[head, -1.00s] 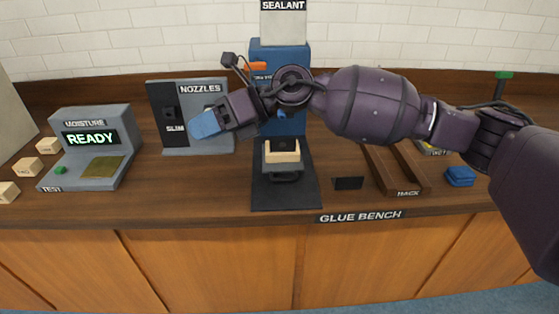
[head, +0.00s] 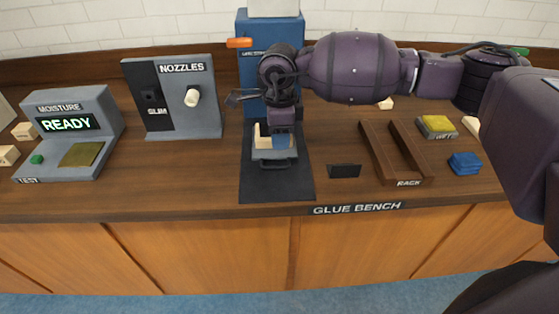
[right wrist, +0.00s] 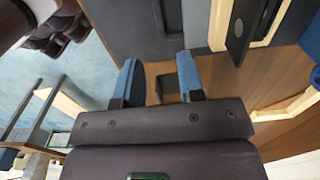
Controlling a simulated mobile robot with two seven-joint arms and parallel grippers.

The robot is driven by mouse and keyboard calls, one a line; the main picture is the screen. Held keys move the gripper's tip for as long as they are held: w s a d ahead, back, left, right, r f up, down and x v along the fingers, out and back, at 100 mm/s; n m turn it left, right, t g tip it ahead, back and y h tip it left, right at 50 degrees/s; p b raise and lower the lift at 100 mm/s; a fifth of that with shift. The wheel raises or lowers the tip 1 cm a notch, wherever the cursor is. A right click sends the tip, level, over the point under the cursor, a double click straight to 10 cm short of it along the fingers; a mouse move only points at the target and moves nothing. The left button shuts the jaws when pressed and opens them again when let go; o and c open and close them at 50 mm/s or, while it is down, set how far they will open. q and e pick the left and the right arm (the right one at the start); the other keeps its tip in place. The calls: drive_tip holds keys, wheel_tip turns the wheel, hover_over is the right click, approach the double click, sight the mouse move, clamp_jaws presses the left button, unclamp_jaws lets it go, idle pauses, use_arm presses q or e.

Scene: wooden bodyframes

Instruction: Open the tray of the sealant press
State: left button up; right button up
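The sealant press (head: 255,65) is a blue machine at the back middle of the bench, with an orange lever (head: 239,43). At its foot is its grey tray (head: 263,155) with a dark handle at the front and a pale wooden piece (head: 259,136) in it. My right gripper (head: 281,143) points down over the tray and hides part of it. My left gripper is out of view.
A dark mat (head: 262,188) lies under the tray. Left are the nozzle panel (head: 181,115) and the moisture tester (head: 70,125) reading READY.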

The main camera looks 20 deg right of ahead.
sight(280, 167)
wheel_tip(280, 167, down, 9)
drive_tip(key=shift+r, duration=0.2)
idle(0.3)
clamp_jaws()
drive_tip(key=shift+s, duration=0.1)
